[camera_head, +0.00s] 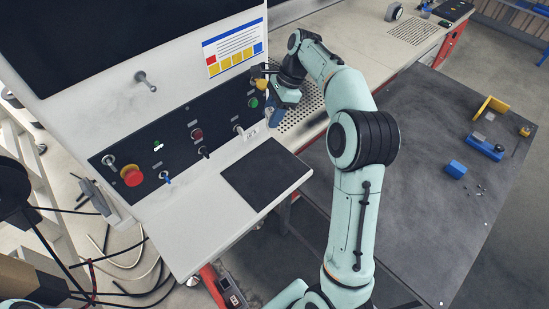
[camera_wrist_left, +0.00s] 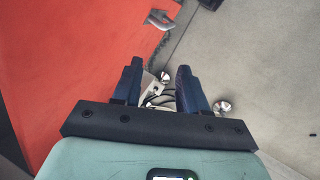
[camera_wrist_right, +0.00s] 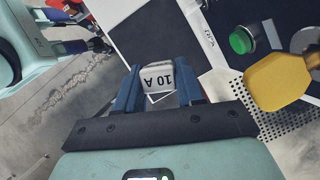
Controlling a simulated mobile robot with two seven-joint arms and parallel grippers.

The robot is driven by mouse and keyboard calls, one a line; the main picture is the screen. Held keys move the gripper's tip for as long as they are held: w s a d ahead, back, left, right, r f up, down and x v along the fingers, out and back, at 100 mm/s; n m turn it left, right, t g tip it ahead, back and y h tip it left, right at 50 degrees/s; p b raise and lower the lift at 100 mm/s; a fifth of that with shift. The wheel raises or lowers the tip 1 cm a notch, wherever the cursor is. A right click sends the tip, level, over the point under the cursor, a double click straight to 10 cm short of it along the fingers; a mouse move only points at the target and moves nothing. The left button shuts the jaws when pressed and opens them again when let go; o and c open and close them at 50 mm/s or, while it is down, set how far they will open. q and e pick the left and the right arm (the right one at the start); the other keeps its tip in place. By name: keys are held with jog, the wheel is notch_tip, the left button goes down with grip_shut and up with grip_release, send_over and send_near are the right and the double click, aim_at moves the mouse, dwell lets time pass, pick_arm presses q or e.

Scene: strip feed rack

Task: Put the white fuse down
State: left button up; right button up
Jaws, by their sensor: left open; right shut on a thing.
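The white fuse (camera_wrist_right: 158,77), marked "10 A", is between the blue fingers of my right gripper (camera_wrist_right: 160,92) in the right wrist view. The gripper is shut on it. In the head view my right gripper (camera_head: 272,118) is at the right end of the black control panel, above the pale worktop; the fuse cannot be made out clearly there. My left gripper (camera_wrist_left: 156,80) is open and empty in the left wrist view, with a red surface and grey floor beyond its fingers. It does not show in the head view.
The control panel (camera_head: 135,160) carries a red mushroom button (camera_head: 131,176), a green button (camera_head: 253,103) and several switches. A yellow knob (camera_wrist_right: 280,80) is close beside my right gripper. A dark mat (camera_head: 268,172) lies bare on the worktop. Perforated plate (camera_head: 302,108) is behind the arm.

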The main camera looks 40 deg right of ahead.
notch_tip(320, 180, down, 19)
jog(key=shift+s+f, duration=0.15)
jog(key=shift+f, duration=0.15)
dwell(0.3)
jog(key=shift+f, duration=0.15)
jog(key=o, duration=1)
jog(key=shift+o, duration=0.2)
jog(key=shift+r, duration=0.5)
jog(key=v, duration=1.1)
jog(key=shift+r, duration=0.3)
